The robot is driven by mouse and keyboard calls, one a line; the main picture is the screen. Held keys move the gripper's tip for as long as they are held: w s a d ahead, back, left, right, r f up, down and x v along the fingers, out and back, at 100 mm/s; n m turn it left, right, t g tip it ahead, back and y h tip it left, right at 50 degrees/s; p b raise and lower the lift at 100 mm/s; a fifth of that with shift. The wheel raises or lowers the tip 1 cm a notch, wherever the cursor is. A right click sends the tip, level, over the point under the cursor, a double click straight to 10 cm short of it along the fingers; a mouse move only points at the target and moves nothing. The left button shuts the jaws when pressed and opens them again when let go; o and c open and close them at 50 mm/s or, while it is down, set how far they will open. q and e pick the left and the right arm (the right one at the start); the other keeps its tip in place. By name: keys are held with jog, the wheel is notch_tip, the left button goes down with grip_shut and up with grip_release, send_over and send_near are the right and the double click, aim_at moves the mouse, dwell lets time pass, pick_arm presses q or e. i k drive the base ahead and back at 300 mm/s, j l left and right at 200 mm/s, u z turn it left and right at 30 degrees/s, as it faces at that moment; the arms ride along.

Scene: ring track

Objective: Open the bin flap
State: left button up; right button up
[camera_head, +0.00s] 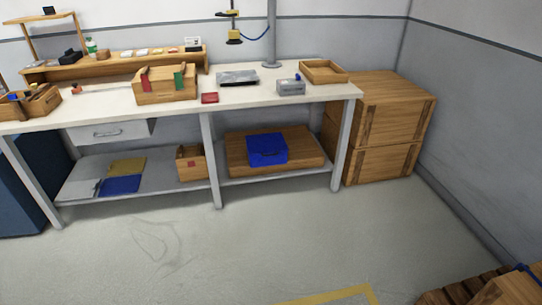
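No bin flap can be made out in the head view. A dark blue box-shaped body (22,190) stands at the left edge, partly behind the workbench leg and cut off by the picture. I cannot tell whether it is a bin. Neither of my grippers is in view.
A long workbench (110,110) with a lower shelf (205,178) runs along the back wall, carrying wooden boxes and a blue case (267,149). Stacked wooden crates (385,120) stand at its right. A slatted wooden pallet (480,288) is at bottom right. The floor in front is clear.

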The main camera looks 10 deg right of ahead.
aim_at(273, 141)
jog(key=i+l, duration=0.2)
jog(key=i, duration=0.25)
jog(key=i+l, duration=0.2)
jog(key=i, duration=0.3)
